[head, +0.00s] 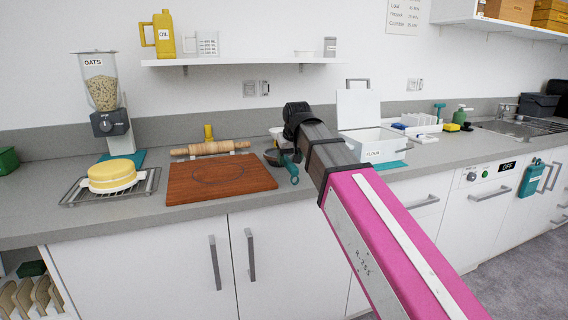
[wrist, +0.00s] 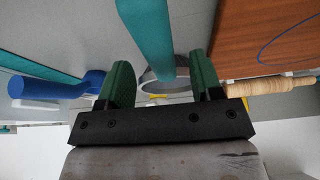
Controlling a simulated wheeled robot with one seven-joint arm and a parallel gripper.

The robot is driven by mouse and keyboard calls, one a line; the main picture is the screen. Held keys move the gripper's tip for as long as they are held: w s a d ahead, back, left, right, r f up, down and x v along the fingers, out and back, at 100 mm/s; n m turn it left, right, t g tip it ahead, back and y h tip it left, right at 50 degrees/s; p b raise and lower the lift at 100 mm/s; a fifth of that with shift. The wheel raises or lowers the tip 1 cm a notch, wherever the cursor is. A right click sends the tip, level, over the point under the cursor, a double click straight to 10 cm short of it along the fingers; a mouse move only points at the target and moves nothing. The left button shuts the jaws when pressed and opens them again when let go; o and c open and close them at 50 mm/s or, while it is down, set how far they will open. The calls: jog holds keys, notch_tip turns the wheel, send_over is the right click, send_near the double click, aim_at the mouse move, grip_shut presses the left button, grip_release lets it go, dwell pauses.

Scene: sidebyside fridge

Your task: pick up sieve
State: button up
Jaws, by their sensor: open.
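The sieve shows in the head view as a dark round bowl (head: 273,157) with a teal handle (head: 292,174). It lies on the grey counter just right of the wooden board. In the wrist view the teal handle (wrist: 152,38) runs in from the top, between my fingers, to a grey ring (wrist: 165,80). My gripper (wrist: 162,80) is open, with one green finger on each side of the handle and space between. I cannot tell how far the fingers are above the counter. In the head view my arm hides most of my gripper.
The wooden board (head: 222,184) and rolling pin (head: 210,148) lie left of the sieve. A white flour bin (head: 375,152) stands to the right. A blue rounded object (wrist: 55,86) is left of my fingers in the wrist view. A shelf (head: 240,62) hangs above.

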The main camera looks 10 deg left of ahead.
aim_at(289, 161)
jog(key=shift+x, duration=1.9)
jog(key=c, duration=1.1)
jog(key=shift+o, duration=0.2)
jog(key=shift+r, duration=0.1)
